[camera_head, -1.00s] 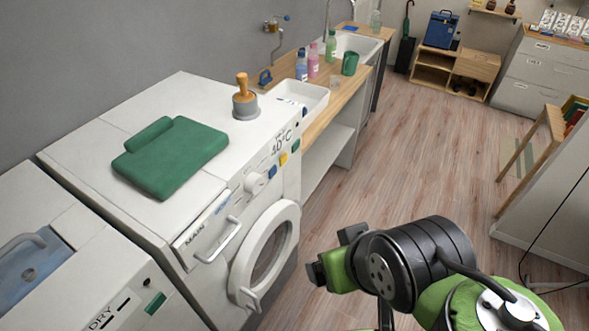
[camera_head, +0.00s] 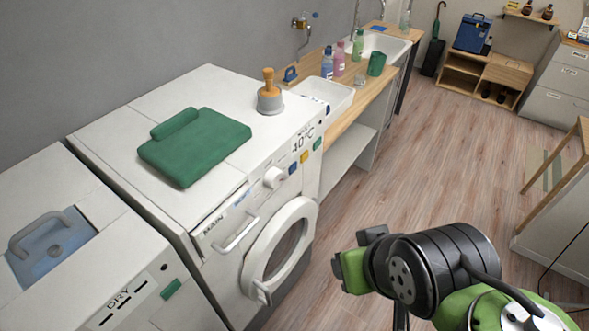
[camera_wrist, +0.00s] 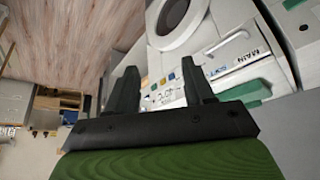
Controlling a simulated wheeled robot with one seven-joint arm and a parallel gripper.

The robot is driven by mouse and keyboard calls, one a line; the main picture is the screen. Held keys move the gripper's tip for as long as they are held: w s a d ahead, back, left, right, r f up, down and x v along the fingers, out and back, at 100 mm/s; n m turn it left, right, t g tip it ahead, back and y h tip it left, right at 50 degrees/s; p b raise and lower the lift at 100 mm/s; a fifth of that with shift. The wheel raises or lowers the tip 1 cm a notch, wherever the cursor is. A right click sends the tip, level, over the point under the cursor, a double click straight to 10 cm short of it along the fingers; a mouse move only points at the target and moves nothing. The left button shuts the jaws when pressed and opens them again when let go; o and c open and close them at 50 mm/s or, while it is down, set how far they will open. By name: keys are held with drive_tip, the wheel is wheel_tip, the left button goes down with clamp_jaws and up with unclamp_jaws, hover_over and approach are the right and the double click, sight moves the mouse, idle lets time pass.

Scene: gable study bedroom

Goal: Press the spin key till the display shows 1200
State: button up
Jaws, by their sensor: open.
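The white washing machine (camera_head: 205,205) stands against the wall, its round door (camera_head: 279,250) facing the floor area. Its front panel has a display (camera_head: 304,141) reading 40°C with smaller text above it that I cannot read surely. Below the display are a blue key (camera_head: 293,169), a yellow key (camera_head: 304,157) and a green key (camera_head: 317,144); which one is spin I cannot tell. A white knob (camera_head: 274,178) sits to their left. My gripper (camera_head: 352,260) is open and empty, in front of the machine and apart from it. In the wrist view its fingers (camera_wrist: 160,88) point toward the panel.
A second machine marked DRY (camera_head: 110,290) stands at left. A wooden counter (camera_head: 345,105) with bottles and a sink runs beyond. The wooden floor (camera_head: 430,165) is open; a cabinet (camera_head: 560,220) stands at right.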

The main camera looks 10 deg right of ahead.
clamp_jaws()
idle(1.3)
